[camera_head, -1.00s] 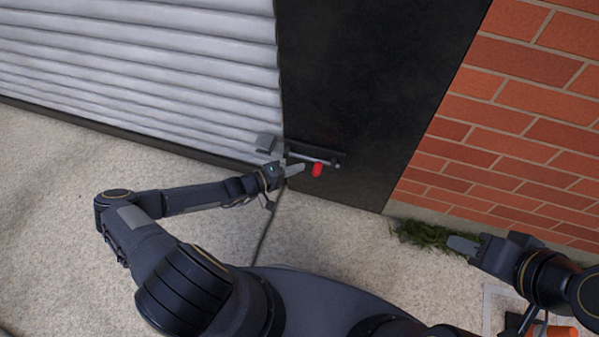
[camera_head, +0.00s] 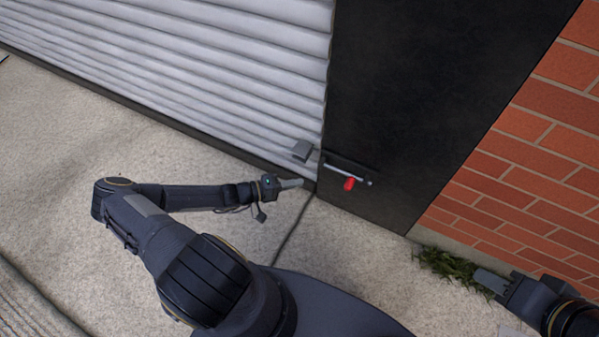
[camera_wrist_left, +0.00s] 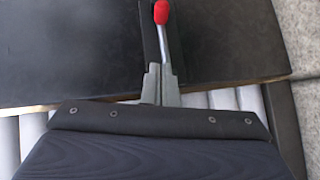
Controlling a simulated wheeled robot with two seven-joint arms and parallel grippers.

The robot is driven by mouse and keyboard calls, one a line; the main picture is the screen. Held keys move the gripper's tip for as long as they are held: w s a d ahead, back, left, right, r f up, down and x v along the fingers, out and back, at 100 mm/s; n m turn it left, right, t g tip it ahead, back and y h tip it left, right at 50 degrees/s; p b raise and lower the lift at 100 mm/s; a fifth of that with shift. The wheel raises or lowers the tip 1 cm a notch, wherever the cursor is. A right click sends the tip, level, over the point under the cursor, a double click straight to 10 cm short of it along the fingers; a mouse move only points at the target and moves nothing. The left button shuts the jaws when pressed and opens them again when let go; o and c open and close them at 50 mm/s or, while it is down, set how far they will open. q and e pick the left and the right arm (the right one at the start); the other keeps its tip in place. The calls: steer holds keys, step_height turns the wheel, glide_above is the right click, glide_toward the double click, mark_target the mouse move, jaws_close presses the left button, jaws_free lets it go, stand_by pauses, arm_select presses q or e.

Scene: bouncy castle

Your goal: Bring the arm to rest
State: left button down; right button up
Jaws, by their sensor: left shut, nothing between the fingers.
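My left gripper (camera_head: 292,184) is shut and empty at the end of my stretched left arm. It is left of the metal slide bolt (camera_head: 342,171) with its red knob (camera_head: 349,184), apart from the knob in the head view. In the left wrist view its closed fingertips (camera_wrist_left: 160,84) point towards the bolt's rod and red knob (camera_wrist_left: 161,12), which show beyond them. My right gripper (camera_head: 490,281) is at the lower right, near the grass tuft. Nothing shows in it, but I cannot tell whether its fingers are shut.
The black door panel (camera_head: 420,90) stands between the ribbed white shutter (camera_head: 200,65) and the brick wall (camera_head: 530,165). A small grey block (camera_head: 302,150) sits on the shutter's edge. A grass tuft (camera_head: 448,265) grows at the wall's foot. The concrete ground (camera_head: 90,135) at left is open.

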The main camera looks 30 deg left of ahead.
arm_select(q)
steer(key=s+d+r+m+g+y, duration=0.1)
steer(key=s+r+m+g, duration=0.15)
steer(key=r, duration=0.45)
steer(key=s+d+r+m+g+y, duration=0.1)
steer(key=s+r+m+g+y, duration=0.2)
steer(key=r, duration=0.5)
steer(key=s+d+r+m+g, duration=0.1)
steer(key=s+r+m+g, duration=0.1)
steer(key=r+g, duration=0.4)
steer(key=s+d+r+n+t+y, duration=0.2)
steer(key=s+r+t+y, duration=0.3)
steer(key=s+r, duration=0.95)
step_height(320, 180, up, 29)
steer(key=h+p, duration=0.1)
steer(key=p, duration=2.8)
steer(key=shift+w+t, duration=0.35)
steer(key=shift+a+f, duration=0.1)
steer(key=shift+f, duration=0.05)
